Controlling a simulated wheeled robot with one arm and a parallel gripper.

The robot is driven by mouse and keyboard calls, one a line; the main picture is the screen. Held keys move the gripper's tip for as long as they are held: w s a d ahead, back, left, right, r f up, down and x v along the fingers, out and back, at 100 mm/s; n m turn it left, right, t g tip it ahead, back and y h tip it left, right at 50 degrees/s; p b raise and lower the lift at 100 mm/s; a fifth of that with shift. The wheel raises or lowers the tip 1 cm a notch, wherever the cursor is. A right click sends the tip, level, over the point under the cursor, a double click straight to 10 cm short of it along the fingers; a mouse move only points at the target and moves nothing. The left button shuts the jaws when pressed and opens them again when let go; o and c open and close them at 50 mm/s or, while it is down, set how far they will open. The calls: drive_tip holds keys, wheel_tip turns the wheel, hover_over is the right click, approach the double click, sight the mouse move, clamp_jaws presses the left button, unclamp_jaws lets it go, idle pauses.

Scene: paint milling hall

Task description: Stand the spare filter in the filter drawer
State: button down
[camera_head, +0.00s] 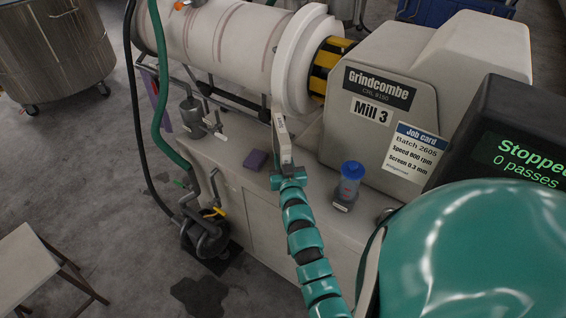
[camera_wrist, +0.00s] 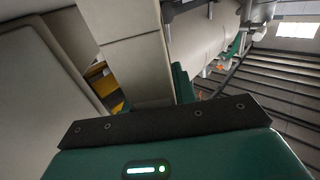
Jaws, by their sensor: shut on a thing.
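My gripper (camera_head: 284,160) is at the end of the teal arm, above the worktop in front of the mill. It is shut on a pale, narrow upright piece (camera_head: 280,126) with a small dark mark. In the wrist view a broad pale surface with a seam (camera_wrist: 126,62) rises beyond the dark gripper bar. I cannot tell whether the held piece is the spare filter. I cannot make out an open filter drawer.
The mill body (camera_head: 385,85) and its drum (camera_head: 225,42) stand behind the gripper. A green hose (camera_head: 160,110), a pump (camera_head: 205,235) and a stool (camera_head: 25,270) are at the left. A screen (camera_head: 520,150) reads Stopped.

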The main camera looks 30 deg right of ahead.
drive_tip(key=shift+f, duration=0.75)
drive_tip(key=shift+f, duration=0.15)
drive_tip(key=c, duration=1.1)
unclamp_jaws()
drive_tip(key=shift+s+a, duration=0.1)
